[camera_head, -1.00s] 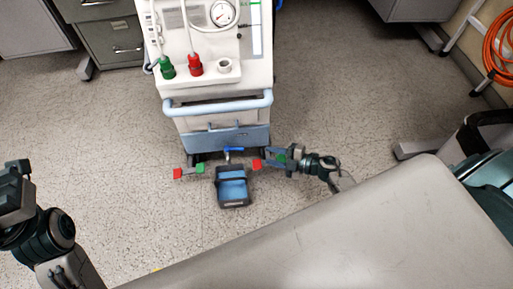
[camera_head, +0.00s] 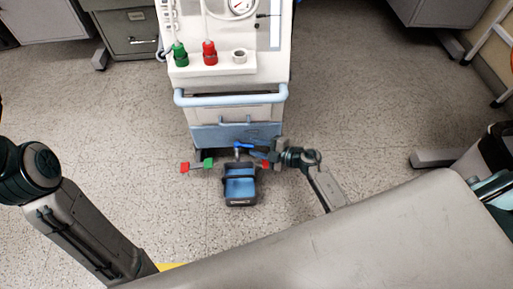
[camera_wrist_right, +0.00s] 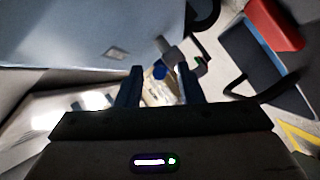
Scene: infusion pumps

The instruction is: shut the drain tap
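The drain tap (camera_head: 243,145) is low at the front of the white machine. Its blue lever lies roughly sideways in the head view, above a dark bin with blue inside (camera_head: 240,203). My right gripper (camera_head: 259,154) is just right of the tap, close to the lever. In the right wrist view its two fingers (camera_wrist_right: 160,85) are apart. A blue piece, seemingly the tap (camera_wrist_right: 160,72), shows in the gap beyond the fingertips; I cannot tell whether they touch it. My left arm shows at the left, but its gripper is outside the picture.
The machine (camera_head: 227,75) has a light-blue bar handle (camera_head: 224,98) above the tap. A red-and-green piece (camera_head: 197,165) sticks out left of the bin. A grey surface (camera_head: 350,240) fills the lower right. The floor left of the machine is clear.

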